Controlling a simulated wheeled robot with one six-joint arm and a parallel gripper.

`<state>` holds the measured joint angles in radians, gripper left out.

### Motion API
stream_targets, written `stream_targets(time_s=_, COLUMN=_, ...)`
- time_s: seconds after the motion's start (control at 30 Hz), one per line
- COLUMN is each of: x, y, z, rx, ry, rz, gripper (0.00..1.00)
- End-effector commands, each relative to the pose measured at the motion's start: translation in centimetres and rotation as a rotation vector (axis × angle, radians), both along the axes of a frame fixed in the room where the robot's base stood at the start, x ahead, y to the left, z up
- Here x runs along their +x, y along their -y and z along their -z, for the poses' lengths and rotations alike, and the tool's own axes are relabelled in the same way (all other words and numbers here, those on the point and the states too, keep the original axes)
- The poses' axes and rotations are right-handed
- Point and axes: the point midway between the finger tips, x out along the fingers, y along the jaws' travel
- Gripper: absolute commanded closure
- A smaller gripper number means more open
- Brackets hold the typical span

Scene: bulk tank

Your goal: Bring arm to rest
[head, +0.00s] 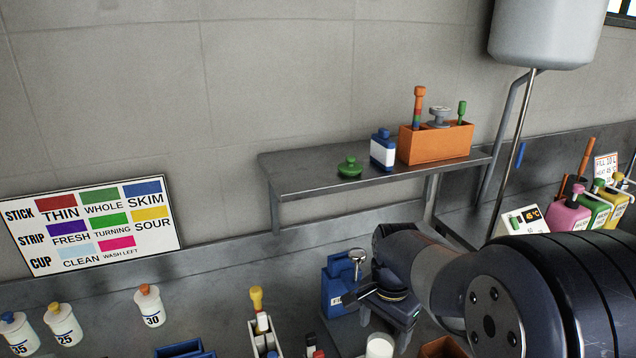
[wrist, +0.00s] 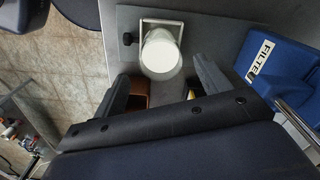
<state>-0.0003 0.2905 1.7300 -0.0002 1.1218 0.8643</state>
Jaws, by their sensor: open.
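My arm comes in from the lower right in the head view, and my gripper (head: 357,307) hangs low over the counter. In the wrist view my gripper (wrist: 160,78) has its two fingers wide apart with nothing held between them. A white round cup (wrist: 161,54) in a grey holder lies beyond and below the fingertips. A white round top (head: 380,345) shows at the bottom edge of the head view. A blue box (head: 337,290) stands close behind the gripper; a blue box lettered FILTE (wrist: 278,62) is on the right in the wrist view.
A metal shelf (head: 300,180) holds a green knobbed piece (head: 349,168), a blue-and-white bottle (head: 382,151) and an orange box (head: 435,145). Numbered bottles (head: 63,326) stand at the left below a colour chart (head: 95,223). Pump bottles (head: 568,212) stand at the right. Space above the counter's left is free.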

Motion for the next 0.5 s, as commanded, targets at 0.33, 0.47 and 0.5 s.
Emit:
stream_targets(time_s=0.33, x=-0.1, y=0.0, z=7.0, rx=0.000, ry=-0.006, rz=0.000, gripper=0.28)
stream_targets(time_s=0.47, x=0.0, y=0.0, z=7.6, rx=0.000, ry=0.003, rz=0.000, gripper=0.28)
stream_targets(time_s=0.5, x=0.1, y=0.0, z=7.1, rx=0.000, ry=0.006, rz=0.000, gripper=0.28)
